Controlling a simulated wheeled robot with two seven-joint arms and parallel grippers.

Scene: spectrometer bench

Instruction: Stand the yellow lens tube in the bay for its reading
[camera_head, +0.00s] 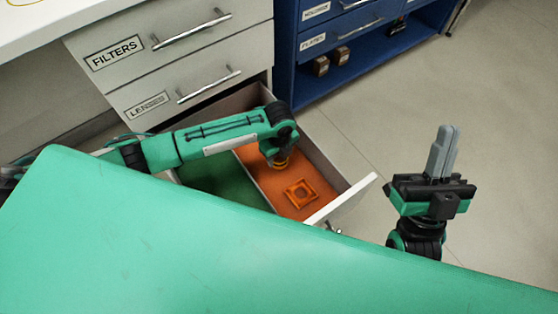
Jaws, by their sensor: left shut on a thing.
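My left gripper (281,147) reaches down into the open drawer over its orange compartment. It is shut on the yellow lens tube (281,163), of which only a small yellow-orange part shows below the dark gripper. The rest of the tube is hidden, and I cannot tell whether it touches the drawer floor. An orange square holder (290,194) with a hollow centre lies on the orange floor, nearer the drawer front. My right gripper (447,140) points up, empty, to the right of the drawer, its grey fingers together. No reading bay is recognisable in this view.
The open drawer (350,199) also has a green compartment (222,180) on its left. Above it are shut drawers labelled FILTERS (130,50) and LENSES (162,105). A blue cabinet (345,75) with small brown items stands behind. The floor at right is clear.

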